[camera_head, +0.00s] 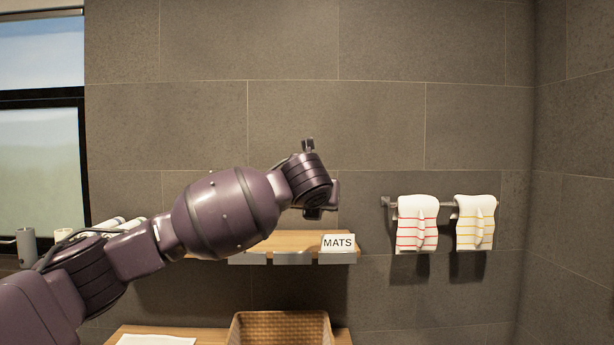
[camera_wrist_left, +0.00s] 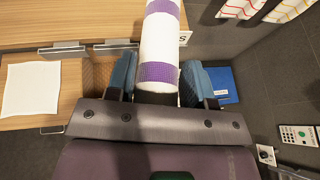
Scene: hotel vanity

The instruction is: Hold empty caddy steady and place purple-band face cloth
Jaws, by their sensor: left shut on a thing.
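My left gripper (camera_head: 320,198) is raised in front of the wall shelf, above and behind the caddy in the head view; its fingertips are mostly hidden there by my wrist. In the left wrist view the left gripper (camera_wrist_left: 158,82) is shut on a rolled white face cloth with purple bands (camera_wrist_left: 158,45), which points away from the palm. The cloth cannot be made out in the head view. The woven caddy (camera_head: 282,328) stands on the wooden counter at the bottom edge, cut off by the frame. My right gripper is not in view.
A wooden shelf (camera_head: 285,240) carries a MATS sign (camera_head: 338,243). Two striped towels (camera_head: 417,225) hang on a rail to the right. A flat white cloth (camera_wrist_left: 30,88) lies on the counter. A blue item (camera_wrist_left: 223,84) and a remote (camera_wrist_left: 298,135) lie lower right.

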